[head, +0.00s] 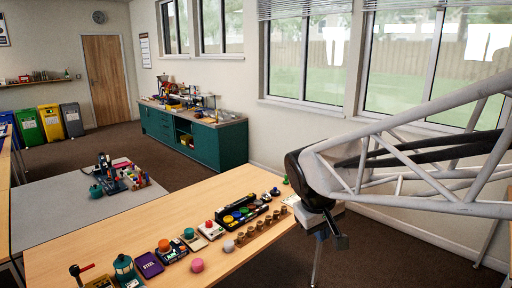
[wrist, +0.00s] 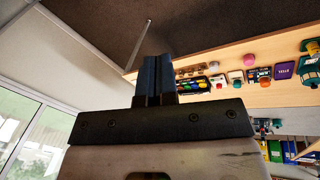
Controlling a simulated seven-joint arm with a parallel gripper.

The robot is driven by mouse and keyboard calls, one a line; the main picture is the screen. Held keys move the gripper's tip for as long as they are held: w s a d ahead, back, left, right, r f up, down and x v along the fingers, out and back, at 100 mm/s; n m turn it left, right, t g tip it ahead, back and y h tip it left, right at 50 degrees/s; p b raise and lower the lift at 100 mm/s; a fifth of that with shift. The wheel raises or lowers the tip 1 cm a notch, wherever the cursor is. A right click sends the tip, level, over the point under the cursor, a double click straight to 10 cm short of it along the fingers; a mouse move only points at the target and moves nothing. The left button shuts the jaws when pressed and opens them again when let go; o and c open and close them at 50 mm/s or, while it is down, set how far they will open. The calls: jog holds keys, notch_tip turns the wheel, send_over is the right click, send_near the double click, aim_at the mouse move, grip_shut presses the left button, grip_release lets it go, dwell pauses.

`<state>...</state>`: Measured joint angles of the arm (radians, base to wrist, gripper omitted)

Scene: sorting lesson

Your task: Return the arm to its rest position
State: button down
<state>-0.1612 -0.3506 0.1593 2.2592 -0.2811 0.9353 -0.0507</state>
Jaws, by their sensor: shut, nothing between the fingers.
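My gripper (head: 328,232) hangs off the right end of the wooden table in the head view, over the floor and clear of the table objects. My pale lattice arm reaches in from the right to it. In the wrist view the two dark blue fingers of my gripper (wrist: 155,60) stand side by side, closed together with nothing between them. The wooden table (head: 90,238) shows in the head view, and its edge also appears upper right in the wrist view.
A grey table (head: 60,207) stands left, a green cabinet (head: 205,145) behind. Windows line the right wall.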

jog(key=s+d+f+m+y, duration=0.1)
jog(key=s+d+m, duration=0.1)
jog(key=s, duration=0.6)
jog(key=s+d+m+y, duration=0.1)
jog(key=s+d+m, duration=0.1)
jog(key=s, duration=0.7)
jog(key=shift+f, duration=0.4)
